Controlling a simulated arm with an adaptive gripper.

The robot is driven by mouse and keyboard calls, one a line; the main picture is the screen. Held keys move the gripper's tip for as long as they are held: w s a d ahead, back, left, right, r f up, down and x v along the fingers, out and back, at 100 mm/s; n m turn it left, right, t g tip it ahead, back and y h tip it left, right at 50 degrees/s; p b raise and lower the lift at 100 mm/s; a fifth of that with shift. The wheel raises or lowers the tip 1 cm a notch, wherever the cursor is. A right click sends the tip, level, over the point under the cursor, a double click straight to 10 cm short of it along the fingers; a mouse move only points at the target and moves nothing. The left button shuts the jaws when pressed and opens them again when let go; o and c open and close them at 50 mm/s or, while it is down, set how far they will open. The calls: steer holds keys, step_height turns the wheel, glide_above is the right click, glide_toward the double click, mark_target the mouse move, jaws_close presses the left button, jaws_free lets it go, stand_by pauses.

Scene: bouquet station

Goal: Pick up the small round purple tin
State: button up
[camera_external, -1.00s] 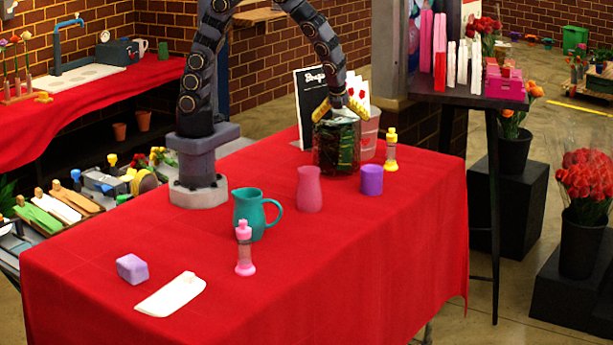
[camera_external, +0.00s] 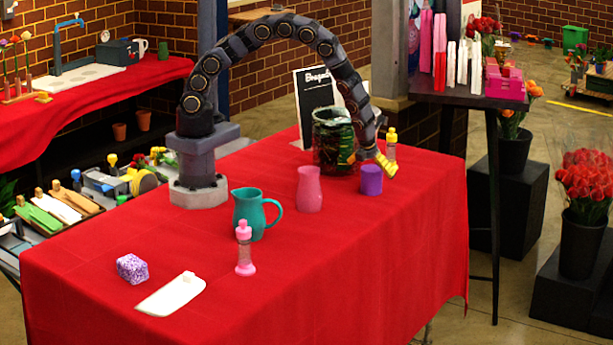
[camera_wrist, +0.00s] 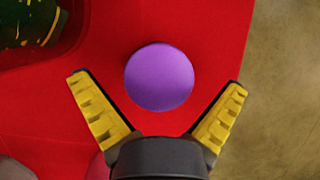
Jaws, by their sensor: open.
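The small round purple tin (camera_external: 370,181) stands upright on the red-covered table near its right edge. In the wrist view its smooth round top (camera_wrist: 159,77) is just ahead of my gripper (camera_wrist: 160,102), centred between the two yellow fingers. My gripper is open and empty. In the external view my gripper (camera_external: 383,164) is just above and to the right of the tin, partly overlapping it. The wrist view shows no finger touching the tin.
A dark glass jar (camera_external: 331,135) stands behind and left of the tin, with a pink pitcher (camera_external: 309,188) to the left. The table edge and floor lie close on the right. The red cloth (camera_external: 400,250) in front is clear.

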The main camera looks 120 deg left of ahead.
steer(key=shift+a+f, duration=0.2)
steer(key=shift+f, duration=0.35)
steer(key=c, duration=1.2)
steer(key=shift+r, duration=0.1)
